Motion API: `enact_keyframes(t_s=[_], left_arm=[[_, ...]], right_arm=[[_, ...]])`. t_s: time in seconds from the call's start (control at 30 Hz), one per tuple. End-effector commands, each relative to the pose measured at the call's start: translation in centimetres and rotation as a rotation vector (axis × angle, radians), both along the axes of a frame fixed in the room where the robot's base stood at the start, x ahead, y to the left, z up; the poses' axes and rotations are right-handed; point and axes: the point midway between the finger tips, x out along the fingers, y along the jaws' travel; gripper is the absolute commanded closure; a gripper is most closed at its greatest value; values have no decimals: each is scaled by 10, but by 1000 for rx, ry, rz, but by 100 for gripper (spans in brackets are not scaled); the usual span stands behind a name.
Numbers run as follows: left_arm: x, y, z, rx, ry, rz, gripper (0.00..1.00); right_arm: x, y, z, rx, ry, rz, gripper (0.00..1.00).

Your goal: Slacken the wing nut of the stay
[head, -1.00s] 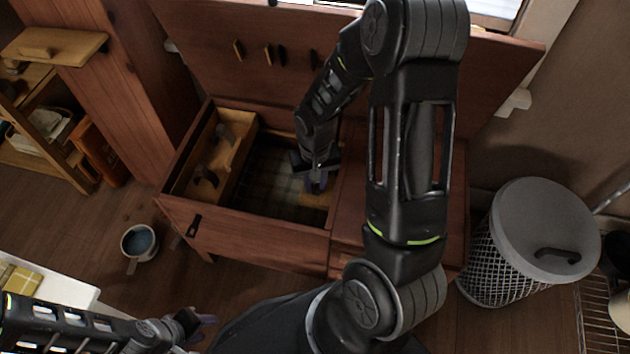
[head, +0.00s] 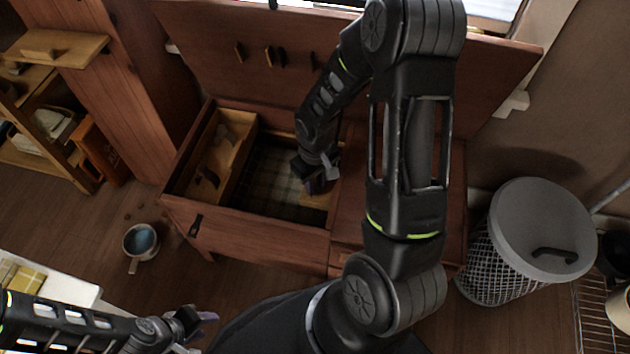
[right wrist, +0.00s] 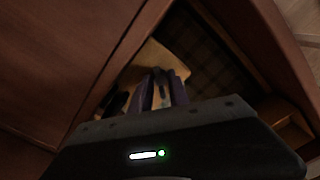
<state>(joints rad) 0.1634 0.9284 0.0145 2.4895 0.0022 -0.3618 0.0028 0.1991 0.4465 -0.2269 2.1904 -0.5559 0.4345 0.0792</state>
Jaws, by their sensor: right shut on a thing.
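My right gripper (head: 318,186) reaches down into the open wooden chest (head: 262,236), by the inner right side of its open compartment. In the right wrist view its two purple fingers (right wrist: 160,92) are close together around a small dark part, which I take to be the wing nut (right wrist: 157,73). The fingers hide most of it, and I cannot make out the stay clearly. A pale wooden piece lies just beyond the fingertips. My left gripper (head: 203,332) is at the lower left, open and empty, away from the chest.
The chest's lid (head: 220,40) stands raised behind, with small pegs on it. A wooden tray (head: 236,157) sits at the compartment's left. A blue-filled pot (head: 141,240) is on the floor at left. A lidded wire bin (head: 535,235) stands at right.

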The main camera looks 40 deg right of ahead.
Motion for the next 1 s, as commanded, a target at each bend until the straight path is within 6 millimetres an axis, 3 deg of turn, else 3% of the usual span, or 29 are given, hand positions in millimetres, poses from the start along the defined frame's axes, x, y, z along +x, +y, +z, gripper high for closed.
enact_keyframes(t_s=[0.37,0.6,0.87,1.0], left_arm=[[0,0,4,0,0,0,62],[0,0,13,0,0,0,62],[0,0,12,0,0,0,62],[0,0,21,0,0,0,62]], right_arm=[[-1,0,1,0,2,83,100],[-1,0,1,1,3,306,100],[-1,0,0,0,3,319,100],[-1,-1,3,1,3,446,100]])
